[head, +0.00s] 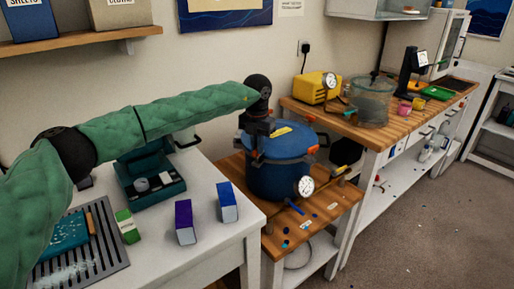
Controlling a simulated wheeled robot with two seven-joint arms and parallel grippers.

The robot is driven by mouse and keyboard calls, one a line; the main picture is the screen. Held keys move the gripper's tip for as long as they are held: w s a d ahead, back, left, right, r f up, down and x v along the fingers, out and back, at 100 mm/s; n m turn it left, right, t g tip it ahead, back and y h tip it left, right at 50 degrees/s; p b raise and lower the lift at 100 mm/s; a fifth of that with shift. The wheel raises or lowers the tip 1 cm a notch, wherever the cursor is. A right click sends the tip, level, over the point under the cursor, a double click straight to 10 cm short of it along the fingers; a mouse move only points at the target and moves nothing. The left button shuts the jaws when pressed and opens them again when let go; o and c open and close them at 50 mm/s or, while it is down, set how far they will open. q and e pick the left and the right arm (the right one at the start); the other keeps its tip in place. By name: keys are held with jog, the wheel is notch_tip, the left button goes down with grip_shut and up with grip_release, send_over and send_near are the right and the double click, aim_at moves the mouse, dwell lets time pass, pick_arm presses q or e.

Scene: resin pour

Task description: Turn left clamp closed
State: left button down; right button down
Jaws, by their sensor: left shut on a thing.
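A blue pressure pot (275,179) with a blue lid (287,141) stands upright on a low wooden-topped stand. A white dial gauge (305,186) is on its front. Orange clamp parts show at the right edge of the lid (312,149) and at its back (283,119). My left arm, in a green sleeve, reaches in from the left. My left gripper (256,146) points down at the left rim of the lid and is shut on the left clamp, which it mostly hides. My right gripper is out of view.
The low stand (336,208) holds small scattered bits. A white table (160,228) at the front left carries a dark green case (150,181), small boxes and a grey rack. A workbench (400,120) at the back right carries a yellow pump (316,88) and a glass chamber (371,100).

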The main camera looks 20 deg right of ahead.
pick_arm(q)
jog(key=shift+r, duration=0.1)
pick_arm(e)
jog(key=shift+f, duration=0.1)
pick_arm(q)
jog(key=c, duration=1.5)
grip_release()
